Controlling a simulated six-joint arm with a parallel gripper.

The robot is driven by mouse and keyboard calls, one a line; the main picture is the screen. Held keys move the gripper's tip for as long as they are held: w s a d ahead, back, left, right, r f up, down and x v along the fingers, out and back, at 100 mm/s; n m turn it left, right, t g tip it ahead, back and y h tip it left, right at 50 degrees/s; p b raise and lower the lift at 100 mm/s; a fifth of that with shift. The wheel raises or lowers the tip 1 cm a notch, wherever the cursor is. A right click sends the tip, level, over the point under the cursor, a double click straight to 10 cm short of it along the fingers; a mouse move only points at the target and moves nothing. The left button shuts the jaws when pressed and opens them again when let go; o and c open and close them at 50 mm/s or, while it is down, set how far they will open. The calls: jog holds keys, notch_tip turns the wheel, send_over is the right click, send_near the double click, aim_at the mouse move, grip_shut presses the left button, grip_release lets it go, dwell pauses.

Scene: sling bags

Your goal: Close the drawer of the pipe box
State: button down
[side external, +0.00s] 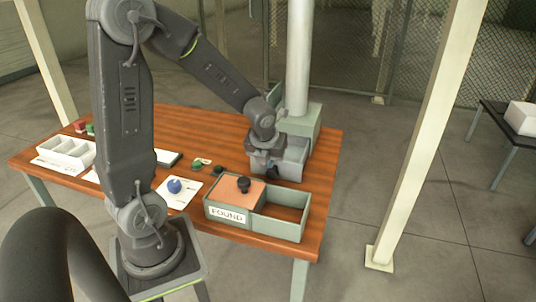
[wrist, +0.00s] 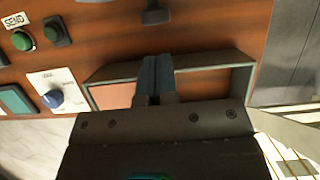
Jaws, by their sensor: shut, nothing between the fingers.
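The pipe box (side external: 303,121) is a grey-green box at the foot of a tall white pipe (side external: 298,55), at the table's far right. Its drawer (side external: 294,157) appears pulled out towards the front of the table. My gripper (side external: 270,172) is at the drawer's front left, pointing down, and partly hides it. I cannot tell whether it touches the drawer. In the wrist view my gripper (wrist: 155,62) is shut and empty. A dark piece (wrist: 153,12) shows at the top edge there; I cannot tell whether it is the drawer's handle.
A tray labelled FOUND (side external: 277,232) stands close in front, with an orange panel and black knob on its left. A blue knob (side external: 175,185) and green button (side external: 197,163) lie to the left. A white compartment tray (side external: 67,151) is at far left. Floor lies beyond the right edge.

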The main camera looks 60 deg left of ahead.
jog(key=shift+x, duration=2.65)
jog(key=w+a, duration=1)
jog(key=a, duration=0.1)
jog(key=shift+w, duration=0.4)
